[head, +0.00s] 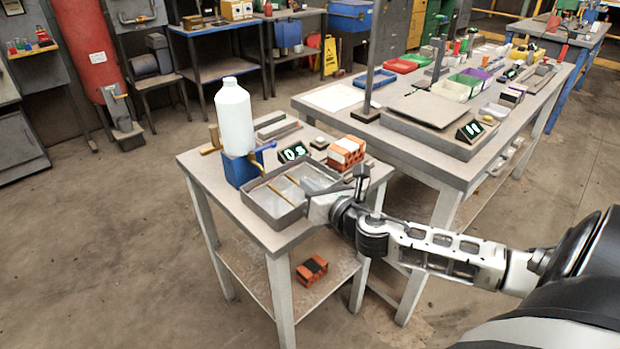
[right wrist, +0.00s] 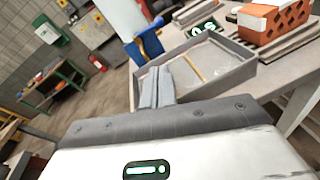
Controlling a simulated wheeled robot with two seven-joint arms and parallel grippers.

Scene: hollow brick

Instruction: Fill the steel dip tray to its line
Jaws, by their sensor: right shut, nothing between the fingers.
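The steel dip tray (head: 262,213), a shallow grey open box, sits on the small table; it also shows in the right wrist view (right wrist: 225,83). Its floor has pale patches; I cannot tell how much liquid is in it or see a line. A thin brass-coloured strip (head: 285,174) slants across it. A white bottle (head: 234,118) stands upright on a blue stand (head: 240,171) behind the tray's left side. My right gripper (right wrist: 157,87) is shut and empty, at the tray's near right side. My left gripper is out of view.
A digital display (head: 294,152) and an orange-and-white brick (head: 345,152) stand behind the tray. Another brick (head: 312,270) lies on the lower shelf. A long bench (head: 420,150) with trays and a post is behind right. Open floor lies to the left.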

